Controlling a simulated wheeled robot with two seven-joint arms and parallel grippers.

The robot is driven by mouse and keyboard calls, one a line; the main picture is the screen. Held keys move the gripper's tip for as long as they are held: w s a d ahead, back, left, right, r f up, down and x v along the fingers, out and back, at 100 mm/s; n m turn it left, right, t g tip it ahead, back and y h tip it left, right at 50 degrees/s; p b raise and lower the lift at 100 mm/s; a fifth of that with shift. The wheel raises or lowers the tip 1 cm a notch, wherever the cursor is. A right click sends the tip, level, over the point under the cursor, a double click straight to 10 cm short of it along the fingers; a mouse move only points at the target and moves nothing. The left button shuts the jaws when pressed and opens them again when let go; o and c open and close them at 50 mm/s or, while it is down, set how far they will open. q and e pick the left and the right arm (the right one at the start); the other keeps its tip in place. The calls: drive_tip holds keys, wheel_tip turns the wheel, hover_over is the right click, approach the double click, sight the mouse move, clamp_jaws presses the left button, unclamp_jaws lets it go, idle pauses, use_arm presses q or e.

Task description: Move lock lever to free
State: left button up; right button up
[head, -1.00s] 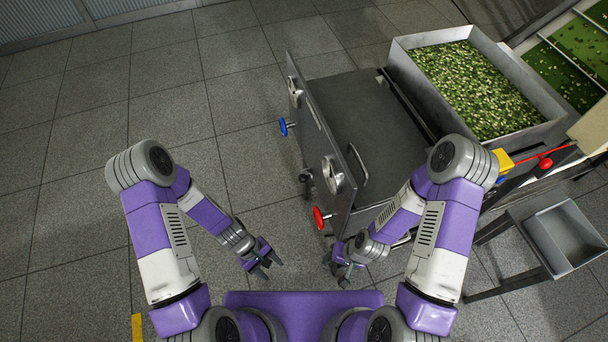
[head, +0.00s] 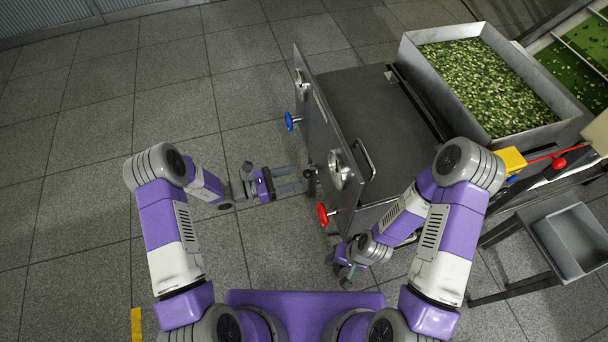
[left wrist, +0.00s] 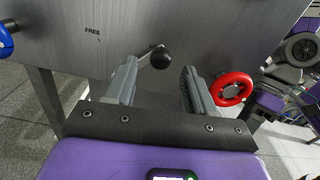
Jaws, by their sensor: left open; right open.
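The lock lever (left wrist: 160,57), a short metal rod with a black ball knob, shows in the left wrist view on the front of the grey metal cabinet (left wrist: 205,32). A printed FREE label (left wrist: 92,32) is on the panel left of the knob. My left gripper (head: 298,178) is open and points at the cabinet front; in the left wrist view the knob appears between its two fingers, with no visible contact. The lever is not clear in the head view. My right gripper (head: 346,268) is open and empty, low in front of the cabinet.
A red handwheel (left wrist: 232,89) is just right of my left fingers, and a blue handwheel (head: 290,121) is farther along the cabinet front. A bin of green pieces (head: 490,85) stands behind. The floor (head: 90,200) at left is clear.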

sight(304, 175)
use_arm(q)
drive_tip(key=shift+b+x, duration=0.35)
drive_tip(key=shift+x, duration=1.8)
clamp_jaws()
